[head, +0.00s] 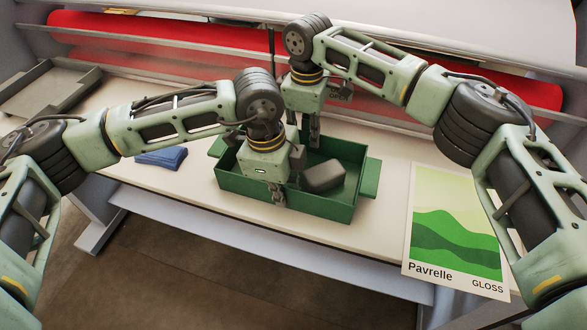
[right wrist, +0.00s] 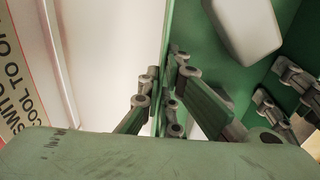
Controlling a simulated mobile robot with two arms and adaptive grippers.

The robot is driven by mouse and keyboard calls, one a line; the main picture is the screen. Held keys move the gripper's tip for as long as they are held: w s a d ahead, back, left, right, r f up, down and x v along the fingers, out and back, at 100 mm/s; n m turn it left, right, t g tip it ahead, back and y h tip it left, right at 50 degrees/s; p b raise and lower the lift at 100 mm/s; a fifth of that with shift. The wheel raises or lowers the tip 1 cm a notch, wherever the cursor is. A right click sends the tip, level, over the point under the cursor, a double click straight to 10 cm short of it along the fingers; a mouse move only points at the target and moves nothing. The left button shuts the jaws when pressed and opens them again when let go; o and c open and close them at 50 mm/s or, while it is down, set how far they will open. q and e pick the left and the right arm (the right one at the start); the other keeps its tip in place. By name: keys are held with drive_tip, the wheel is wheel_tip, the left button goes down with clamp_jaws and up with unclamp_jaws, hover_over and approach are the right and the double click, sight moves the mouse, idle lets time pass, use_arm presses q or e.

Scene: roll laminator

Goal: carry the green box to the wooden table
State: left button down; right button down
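The green box (head: 330,209) is an open tray with side ledges. It sits on the laminator's pale bed. A dark grey block (head: 324,177) lies in it and shows light grey in the right wrist view (right wrist: 245,25). My left gripper (head: 287,183) is lowered at the near wall, one finger outside and one inside. My right gripper (head: 304,128) is at the far wall. In the right wrist view its fingers (right wrist: 164,80) straddle the green wall. The finger gaps are small, but I cannot tell whether either gripper presses on the wall. No wooden table is recognisable.
A grey tray (head: 50,88) is at the far left. A Pavrelle poster sheet (head: 455,230) lies at the bed's right front. The red roller (head: 160,36) runs behind. Floor shows in front.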

idle(0.4)
